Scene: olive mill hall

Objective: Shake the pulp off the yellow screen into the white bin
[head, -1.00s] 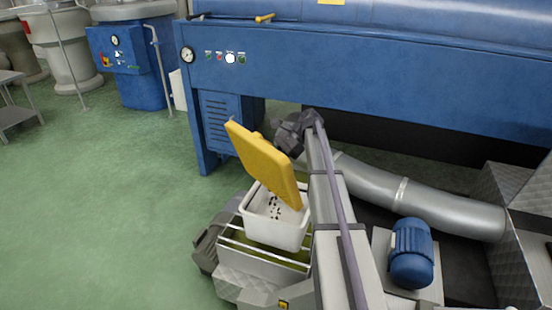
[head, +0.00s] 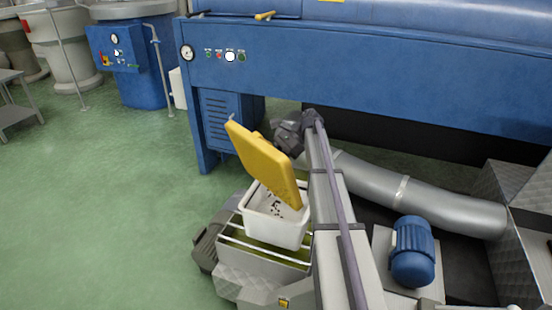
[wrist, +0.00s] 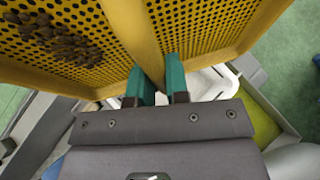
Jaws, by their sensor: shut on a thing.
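The yellow screen (head: 262,165) is tilted steeply above the white bin (head: 262,233) in the head view, its lower edge over the bin's opening. My gripper (wrist: 158,84) is shut on the screen's yellow middle bar, with its teal fingers on either side. In the wrist view, a clump of brown pulp (wrist: 52,38) sits on the perforated face of the screen (wrist: 205,35) at the upper left. Small dark pulp bits (head: 277,204) show inside the bin. Part of the bin (wrist: 212,82) also shows behind the fingers. The fingertips are hidden in the head view.
The bin stands on a slatted metal frame (head: 265,258) over a green-yellow surface. A blue machine (head: 380,85) spans the back. A grey pipe (head: 430,205) and a blue motor (head: 411,250) lie to the right. Green floor (head: 100,220) is open at the left.

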